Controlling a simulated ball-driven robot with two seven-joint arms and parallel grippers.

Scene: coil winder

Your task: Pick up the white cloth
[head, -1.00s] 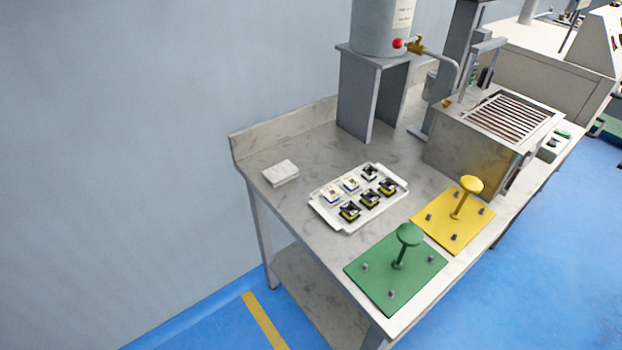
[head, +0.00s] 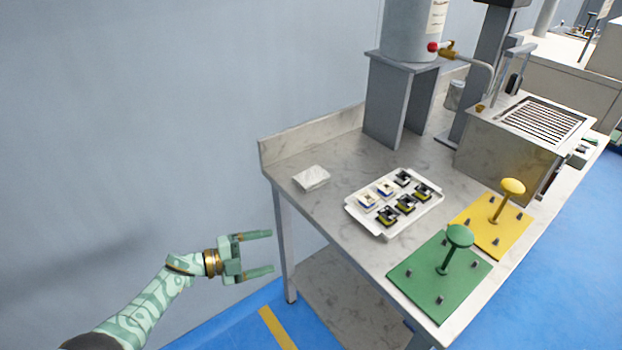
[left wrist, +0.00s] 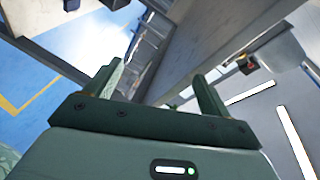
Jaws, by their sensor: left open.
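The folded white cloth (head: 311,178) lies flat on the left end of the grey metal table, near its back corner. My left gripper (head: 272,253) is open and empty. In the head view it hangs to the left of the table, lower in the picture than the cloth and clearly apart from it. In the left wrist view my left gripper's two fingers (left wrist: 158,78) are spread with nothing between them. The cloth cannot be made out in the left wrist view. My right gripper is not in view.
A white tray (head: 434,211) with several small coil parts stands right of the cloth. Green (head: 420,283) and yellow (head: 484,238) plates with knobs lie along the front edge. A grey stand (head: 385,105) bears a tank behind. The tabletop around the cloth is clear.

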